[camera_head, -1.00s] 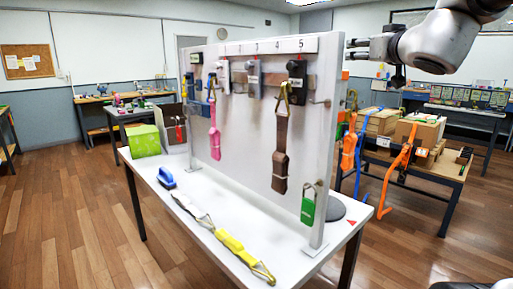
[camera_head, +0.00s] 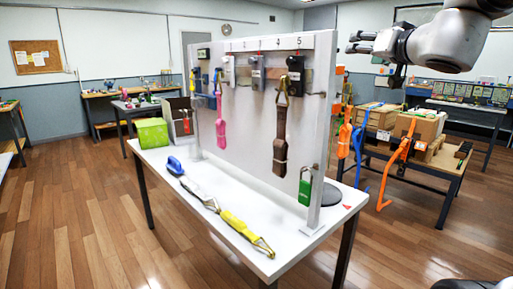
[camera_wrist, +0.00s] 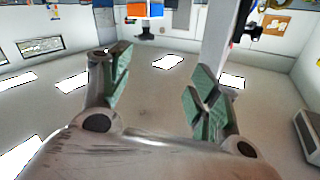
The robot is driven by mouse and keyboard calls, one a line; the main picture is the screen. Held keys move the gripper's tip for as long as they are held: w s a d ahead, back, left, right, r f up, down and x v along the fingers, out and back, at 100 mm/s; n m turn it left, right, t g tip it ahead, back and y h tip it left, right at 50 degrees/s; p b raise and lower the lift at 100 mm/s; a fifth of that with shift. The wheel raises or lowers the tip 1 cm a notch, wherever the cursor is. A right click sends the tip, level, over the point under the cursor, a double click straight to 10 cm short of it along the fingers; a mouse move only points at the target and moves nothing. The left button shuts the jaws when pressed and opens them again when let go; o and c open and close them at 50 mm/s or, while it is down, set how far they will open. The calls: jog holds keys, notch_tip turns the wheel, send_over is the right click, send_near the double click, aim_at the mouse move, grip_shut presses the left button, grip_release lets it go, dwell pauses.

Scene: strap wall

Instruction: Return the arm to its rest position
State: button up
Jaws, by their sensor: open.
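My gripper (camera_head: 356,42) is raised at the upper right in the head view, just right of the white panel's top edge. Its fingers point left and are apart, with nothing between them. In the wrist view, the two green-padded fingers of my gripper (camera_wrist: 160,82) are spread wide and empty. The white upright panel (camera_head: 247,125) stands on a white table (camera_head: 165,155) below and left of the gripper. The gripper appears clear of it.
Straps hang on the panel, among them a pink one (camera_head: 220,125) and a brown one (camera_head: 281,140). A yellow strap (camera_head: 238,224) and a blue-handled item (camera_head: 174,165) lie on the table. Boxes (camera_head: 420,127) and orange straps occupy a rear right bench. Floor at left is clear.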

jog(key=s+a+f+g+y, duration=0.1)
jog(key=s+f+g, duration=0.4)
jog(key=f, duration=0.4)
jog(key=s+f+g+y, duration=0.2)
jog(key=s+f+g, duration=0.1)
jog(key=s+f, duration=0.5)
jog(key=s+d+f+g+h, duration=0.2)
jog(key=s+d+f+h, duration=0.1)
jog(key=s+d+f, duration=0.1)
jog(key=s+d+f+n+g+h, duration=0.1)
jog(key=s+d+f+g+h, duration=0.1)
jog(key=s+d+f, duration=0.3)
jog(key=s+g, duration=0.1)
jog(key=s, duration=0.3)
jog(key=shift+s+d+f+g+h, duration=0.2)
jog(key=shift+d+g+h, duration=0.1)
jog(key=shift+d+h, duration=0.1)
